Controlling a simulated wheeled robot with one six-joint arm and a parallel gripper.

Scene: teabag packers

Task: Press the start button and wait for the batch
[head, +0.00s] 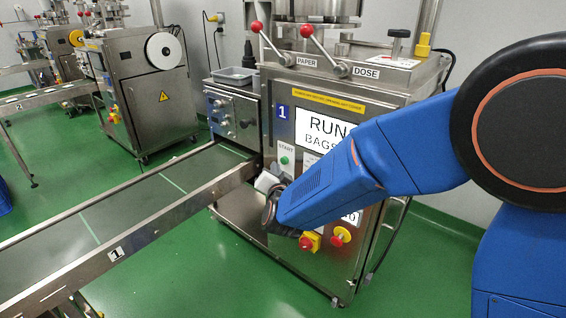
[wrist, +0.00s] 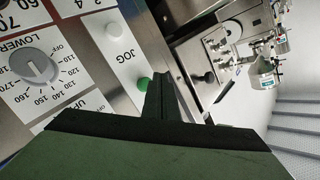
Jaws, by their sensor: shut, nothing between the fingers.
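The green start button (head: 284,160) sits under the START label on the front panel of packer 1 (head: 352,98). In the wrist view a green button (wrist: 144,84) shows at the left edge of my gripper (wrist: 161,88), partly hidden by the dark fingers. My gripper is shut and empty, its fingers close together. I cannot tell whether the fingertips touch the button. The packer's screen (head: 325,127) reads RUN with BAGS below; my arm covers part of it.
In the wrist view a white button (wrist: 113,38) by the JOG label and a LOWER dial (wrist: 36,66) are near. Red and yellow knobs (head: 340,236) sit low on the packer. A conveyor (head: 100,225) runs left. Another packer (head: 150,100) stands behind.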

